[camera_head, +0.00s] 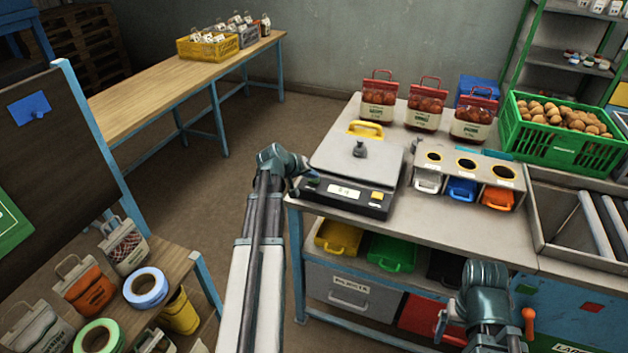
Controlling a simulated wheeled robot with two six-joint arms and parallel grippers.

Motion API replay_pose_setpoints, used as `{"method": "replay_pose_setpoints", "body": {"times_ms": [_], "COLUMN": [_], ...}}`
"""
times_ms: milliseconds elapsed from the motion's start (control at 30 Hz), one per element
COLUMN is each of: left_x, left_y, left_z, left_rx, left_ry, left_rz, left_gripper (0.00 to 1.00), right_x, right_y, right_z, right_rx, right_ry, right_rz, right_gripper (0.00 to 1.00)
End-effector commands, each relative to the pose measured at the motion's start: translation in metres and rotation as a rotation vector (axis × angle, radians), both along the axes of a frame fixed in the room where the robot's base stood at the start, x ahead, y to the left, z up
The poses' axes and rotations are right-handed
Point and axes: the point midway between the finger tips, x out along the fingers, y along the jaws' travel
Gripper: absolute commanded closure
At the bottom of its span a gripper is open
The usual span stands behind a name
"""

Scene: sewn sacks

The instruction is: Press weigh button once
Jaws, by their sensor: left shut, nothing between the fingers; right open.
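The scale (335,152) stands on the left part of the workbench, with a grey plate and a dark front panel. The panel has a lit display (345,190) and a small yellow button (377,196) at its right. A small dark weight-like object (360,149) sits on the plate. My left gripper (309,181) is shut and empty at the left end of the front panel, left of the display and apart from the button. Whether it touches the scale is unclear. My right gripper (446,328) is open, low in front of the bench, and partly hidden by its wrist.
A yellow-handled item (365,129) is at the scale's back edge. Right of the scale is a rack (466,173) with round holes and coloured drawers. Behind stand red-topped sacks (425,104) and a green crate (560,130) of potatoes. Open floor lies left of the bench.

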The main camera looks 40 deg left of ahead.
Motion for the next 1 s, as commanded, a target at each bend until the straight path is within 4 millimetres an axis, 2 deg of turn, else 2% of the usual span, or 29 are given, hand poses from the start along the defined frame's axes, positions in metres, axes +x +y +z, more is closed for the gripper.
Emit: {"method": "replay_pose_setpoints", "body": {"times_ms": [367, 733, 1000], "left_x": [0.0, 0.0, 0.0], "left_y": [0.0, 0.0, 0.0], "left_z": [-0.001, 0.016, 0.016], "left_rx": [0.0, 0.0, 0.0], "left_ry": [0.001, 0.001, 0.0], "left_rz": [-0.001, -0.001, 0.0], "left_gripper": [1.0, 1.0, 1.0], "right_x": [0.0, 0.0, 0.0], "right_y": [0.0, 0.0, 0.0], "right_z": [-0.001, 0.016, 0.016], "right_rx": [0.0, 0.0, 0.0], "right_ry": [0.0, 0.0, 0.0], "right_rz": [0.0, 0.0, 0.0], "right_gripper": [0.14, 0.14, 0.14]}}
